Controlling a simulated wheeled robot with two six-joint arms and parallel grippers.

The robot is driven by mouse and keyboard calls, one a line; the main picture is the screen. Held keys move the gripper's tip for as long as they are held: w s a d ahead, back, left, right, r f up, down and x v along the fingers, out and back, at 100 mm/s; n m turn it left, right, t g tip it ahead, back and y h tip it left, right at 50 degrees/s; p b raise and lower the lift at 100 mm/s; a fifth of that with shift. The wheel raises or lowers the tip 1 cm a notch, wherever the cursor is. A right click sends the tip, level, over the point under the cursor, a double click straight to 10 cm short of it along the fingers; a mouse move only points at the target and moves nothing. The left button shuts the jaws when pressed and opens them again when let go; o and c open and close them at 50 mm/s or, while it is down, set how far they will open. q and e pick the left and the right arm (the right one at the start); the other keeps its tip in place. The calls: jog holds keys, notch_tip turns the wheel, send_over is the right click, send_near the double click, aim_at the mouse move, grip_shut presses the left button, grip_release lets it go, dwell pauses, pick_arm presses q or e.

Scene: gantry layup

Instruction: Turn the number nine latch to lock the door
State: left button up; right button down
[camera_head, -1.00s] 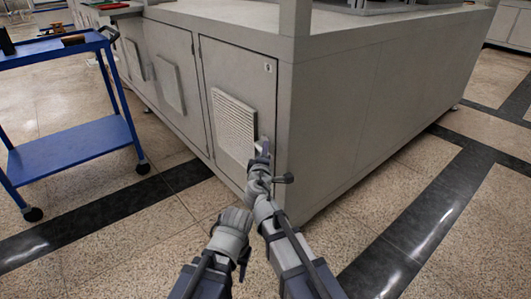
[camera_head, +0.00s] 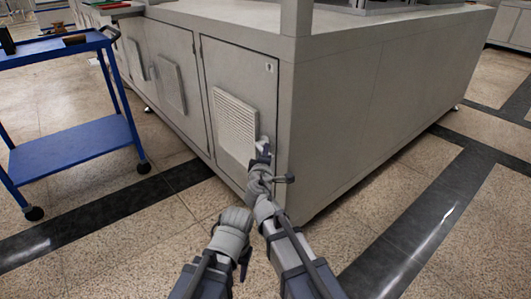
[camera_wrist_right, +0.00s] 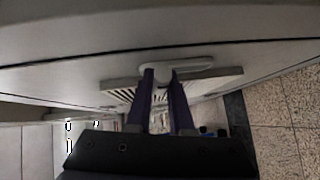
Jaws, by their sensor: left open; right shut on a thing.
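The cabinet door marked 9 (camera_head: 269,69) is grey with a louvred vent (camera_head: 235,122) and looks closed in the head view. My right gripper (camera_head: 263,147) is at the door's right edge, beside the vent's lower right corner. In the right wrist view, its two fingers (camera_wrist_right: 162,76) are shut on a pale latch handle (camera_wrist_right: 192,66); the handle's arm extends to the right of the fingers. In the head view the gripper mostly hides the latch. My left gripper (camera_head: 235,221) is open, low and left of the right arm, apart from the door; its fingertips are hard to make out.
A blue cart (camera_head: 70,153) stands at the left, clear of my arms. More vented doors (camera_head: 168,83) line the cabinet to the left. The cabinet's corner is just right of my right gripper. The speckled floor (camera_head: 395,185) to the right is free.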

dwell(0.6)
jog(key=shift+f+b, duration=0.25)
jog(key=shift+b, duration=0.2)
jog(key=shift+w+f+m+t+b, duration=0.1)
jog(key=shift+f+m+t+b, duration=0.45)
jog(key=shift+b, duration=1.15)
jog(key=shift+w+f+m+t+b, duration=0.1)
jog(key=shift+m+t+b, duration=0.85)
jog(key=shift+b, duration=0.75)
jog(key=c, duration=0.8)
grip_release()
jog(key=shift+a, duration=0.1)
jog(key=shift+r, duration=0.15)
